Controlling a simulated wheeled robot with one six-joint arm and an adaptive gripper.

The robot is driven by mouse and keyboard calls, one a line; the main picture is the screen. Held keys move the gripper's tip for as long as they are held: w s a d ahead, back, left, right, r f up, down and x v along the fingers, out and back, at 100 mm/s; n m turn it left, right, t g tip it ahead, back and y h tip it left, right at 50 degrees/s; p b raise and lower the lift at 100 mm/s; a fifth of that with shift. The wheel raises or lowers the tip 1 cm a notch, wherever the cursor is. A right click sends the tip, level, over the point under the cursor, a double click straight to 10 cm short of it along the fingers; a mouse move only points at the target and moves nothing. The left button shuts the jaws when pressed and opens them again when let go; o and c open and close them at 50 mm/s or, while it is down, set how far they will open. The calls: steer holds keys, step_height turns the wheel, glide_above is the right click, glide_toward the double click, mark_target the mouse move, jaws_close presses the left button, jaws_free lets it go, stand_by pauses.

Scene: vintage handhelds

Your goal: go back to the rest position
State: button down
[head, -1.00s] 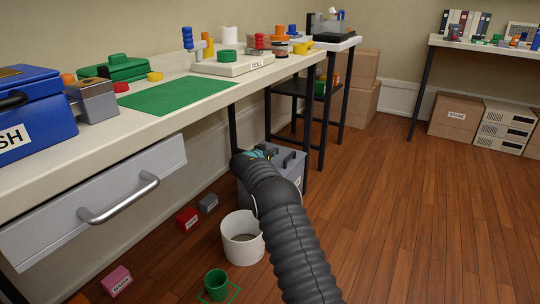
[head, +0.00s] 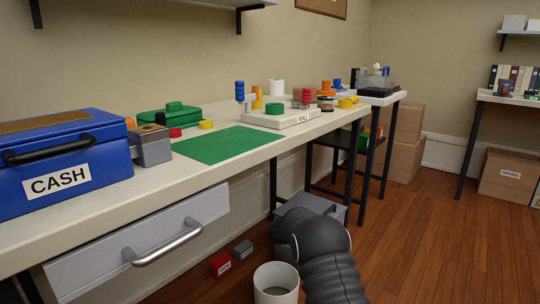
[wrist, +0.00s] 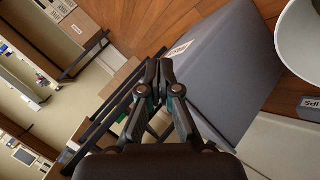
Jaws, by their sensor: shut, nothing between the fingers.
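My gripper (wrist: 158,72) is shut and empty in the wrist view, with its two dark fingers meeting at the tips. A grey box (wrist: 225,70) with a white label lies just beyond and to the right of the fingers there. In the head view my dark ribbed arm rises from the bottom right, and its rounded bend covers part of the same grey box (head: 312,203). The gripper itself is hidden in the head view.
The cream workbench (head: 110,203) holds a blue cash box (head: 65,160), a green mat (head: 228,144) and a white base (head: 292,117). Its grey drawer (head: 90,268) stands out at the front. A white bin (head: 276,284) is left of my arm. Wood floor at right is clear.

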steer(key=s+r+y+p, duration=0.3)
steer(key=s+r, duration=0.8)
steer(key=s, duration=0.6)
steer(key=s+a+r+y+p, duration=0.1)
steer(key=s+r+y+p, duration=0.1)
steer(key=s+r, duration=0.9)
steer(key=s+a+r+y+p, duration=0.1)
steer(key=s+r+y+p, duration=0.2)
steer(key=s+r, duration=0.9)
steer(key=s+p, duration=0.1)
steer(key=s, duration=1.2)
steer(key=shift+y, duration=0.3)
steer(key=shift+s, duration=0.1)
